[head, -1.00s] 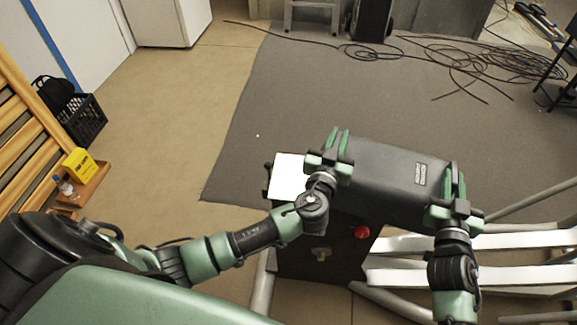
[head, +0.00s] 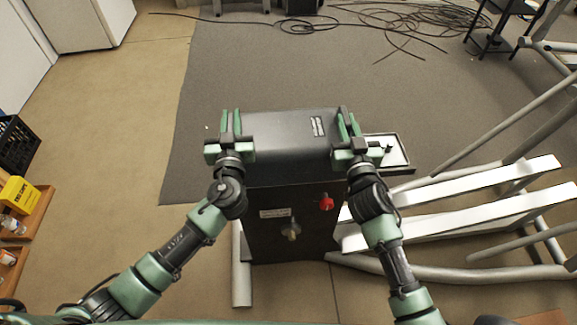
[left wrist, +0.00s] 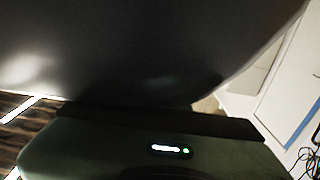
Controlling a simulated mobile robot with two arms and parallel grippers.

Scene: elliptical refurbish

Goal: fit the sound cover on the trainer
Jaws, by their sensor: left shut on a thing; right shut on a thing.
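The sound cover (head: 280,135) is a dark grey box-like hood with a small light label near its right end. My left gripper (head: 231,123) is shut on its left end and my right gripper (head: 346,127) on its right end. The cover sits directly over the trainer's black housing (head: 265,240), which has a red knob (head: 327,203) and a pale knob on its front. I cannot tell whether the cover touches the housing. In the left wrist view the dark cover (left wrist: 140,50) fills the upper part, close to the gripper body.
A pale tray-like top (head: 403,152) shows right of the cover. The trainer's white rails (head: 470,205) and grey tubes extend right. Black cables (head: 420,18) lie on the grey mat (head: 300,70) behind. A yellow box (head: 17,193) sits on a wooden shelf at left.

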